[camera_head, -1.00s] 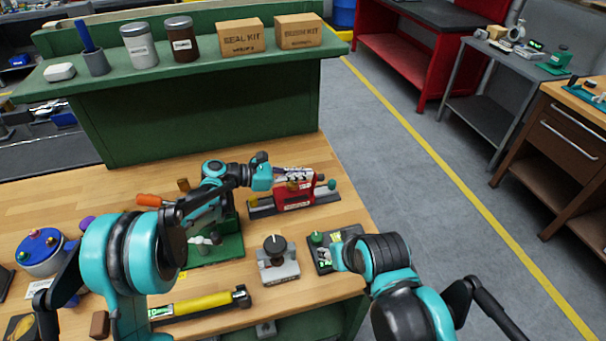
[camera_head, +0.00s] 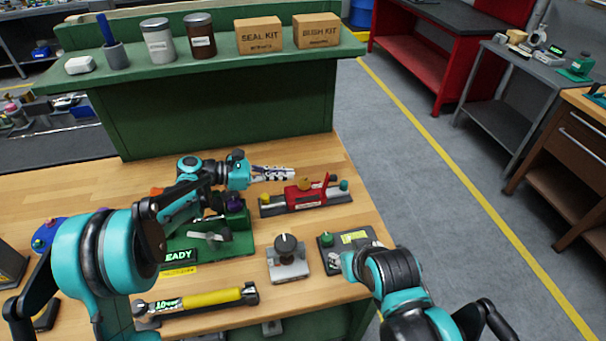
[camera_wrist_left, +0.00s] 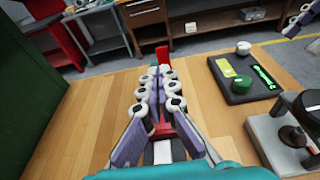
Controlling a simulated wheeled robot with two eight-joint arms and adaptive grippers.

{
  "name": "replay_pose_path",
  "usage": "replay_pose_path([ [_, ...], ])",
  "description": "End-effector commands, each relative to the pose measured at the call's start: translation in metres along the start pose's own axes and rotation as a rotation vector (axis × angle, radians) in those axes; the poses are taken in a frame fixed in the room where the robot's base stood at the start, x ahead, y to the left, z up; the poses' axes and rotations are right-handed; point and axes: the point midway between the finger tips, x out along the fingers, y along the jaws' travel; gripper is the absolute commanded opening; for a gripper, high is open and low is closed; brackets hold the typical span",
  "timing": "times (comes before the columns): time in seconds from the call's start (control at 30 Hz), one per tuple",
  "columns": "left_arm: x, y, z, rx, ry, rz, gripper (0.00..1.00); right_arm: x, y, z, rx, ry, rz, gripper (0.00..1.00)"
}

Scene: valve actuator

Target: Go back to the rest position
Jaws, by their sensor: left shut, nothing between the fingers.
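My left gripper (camera_head: 274,173) is shut and empty in the head view. It hovers above the bench, just behind and left of the red fixture (camera_head: 305,196) on its dark rail. In the left wrist view its closed fingers (camera_wrist_left: 160,95) cover much of the red fixture, with a red upright part (camera_wrist_left: 162,55) showing beyond them. My right arm comes in at the lower right of the head view, and its gripper is mostly hidden there. Part of the right gripper (camera_wrist_left: 300,25) shows at the wrist view's upper right edge; its opening is unclear.
A green station (camera_head: 240,245) stands under my left arm. A grey block with a black knob (camera_head: 288,262), a dark tray (camera_head: 330,266) and a yellow cylinder (camera_head: 210,298) are on the bench front. A green shelf (camera_head: 345,48) with jars and boxes stands behind.

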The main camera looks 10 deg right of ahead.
Motion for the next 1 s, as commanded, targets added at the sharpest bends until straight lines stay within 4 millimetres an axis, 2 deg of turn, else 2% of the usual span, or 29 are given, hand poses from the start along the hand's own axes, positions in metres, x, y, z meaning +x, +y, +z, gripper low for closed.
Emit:
replay_pose_path([
  [0.1,-0.019,0.001,0.0,-0.001,0.0,0.002,0.0,0.0,0.0,0.0,0.0,0.0,0.0,0.41],
  [0.2,-0.028,0.0,0.0,0.0,0.0,0.0,0.0,0.0,0.0,0.0,0.0,0.0,0.0,0.41],
  [0.43,-0.034,-0.001,0.001,0.01,0.007,0.003,0.0,0.0,0.0,0.0,0.0,0.0,0.0,0.41],
  [0.57,-0.039,-0.013,0.005,0.092,0.078,0.03,0.0,0.0,0.0,0.0,0.0,0.0,0.0,0.41],
  [0.77,-0.065,-0.057,0.006,0.408,0.347,0.078,0.0,0.0,0.0,0.0,0.0,0.0,0.0,0.41],
  [1.0,-0.118,-0.125,-0.015,0.856,0.733,0.016,0.0,0.0,0.0,0.0,0.0,0.0,0.0,0.41],
])
